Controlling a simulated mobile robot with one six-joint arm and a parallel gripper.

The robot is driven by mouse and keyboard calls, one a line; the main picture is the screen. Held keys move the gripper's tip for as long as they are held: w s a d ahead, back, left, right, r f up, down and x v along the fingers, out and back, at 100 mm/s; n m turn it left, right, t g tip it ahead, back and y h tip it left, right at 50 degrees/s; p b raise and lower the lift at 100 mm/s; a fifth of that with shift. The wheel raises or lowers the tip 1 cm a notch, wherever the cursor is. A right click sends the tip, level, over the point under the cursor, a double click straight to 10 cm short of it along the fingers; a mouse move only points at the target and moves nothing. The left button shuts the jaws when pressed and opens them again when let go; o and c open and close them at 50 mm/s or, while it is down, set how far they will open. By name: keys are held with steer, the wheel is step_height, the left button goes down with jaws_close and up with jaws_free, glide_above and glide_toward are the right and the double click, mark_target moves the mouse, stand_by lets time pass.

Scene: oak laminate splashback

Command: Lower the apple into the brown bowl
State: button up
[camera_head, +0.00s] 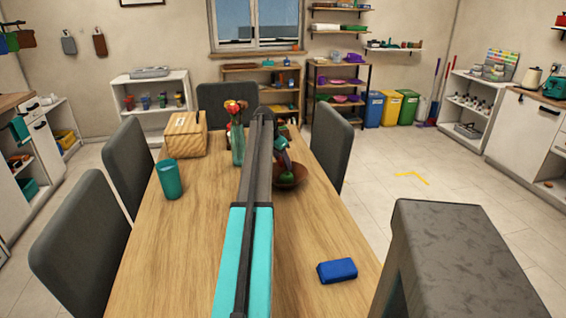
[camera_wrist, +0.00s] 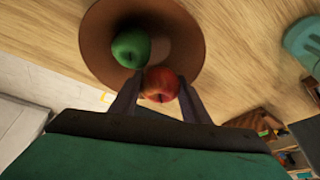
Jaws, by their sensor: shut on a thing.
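A red apple (camera_wrist: 160,83) is between the two fingers of my gripper (camera_wrist: 158,88), which is shut on it. The brown bowl (camera_wrist: 190,42) lies beyond the apple in the wrist view, and the apple overlaps the bowl's lower part there. A green apple-like fruit (camera_wrist: 131,47) is inside the bowl. In the head view the brown bowl (camera_head: 300,178) stands on the wooden table, with the green fruit (camera_head: 287,177) in it. My gripper (camera_head: 284,160) is over the bowl, partly hidden by my arm. The height of the red apple above the bowl is hard to tell.
A blue block (camera_head: 337,270) lies near the right table edge. A teal cup (camera_head: 170,179), a wicker box (camera_head: 181,135) and a vase of flowers (camera_head: 237,147) stand left of my arm. Grey chairs (camera_head: 332,140) surround the table (camera_head: 150,250).

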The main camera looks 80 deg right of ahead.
stand_by(0.4)
steer(key=o, duration=1.2)
steer(key=b+v, duration=0.1)
steer(key=v, duration=1.2)
steer(key=shift+r, duration=0.45)
steer(key=shift+w, duration=0.1)
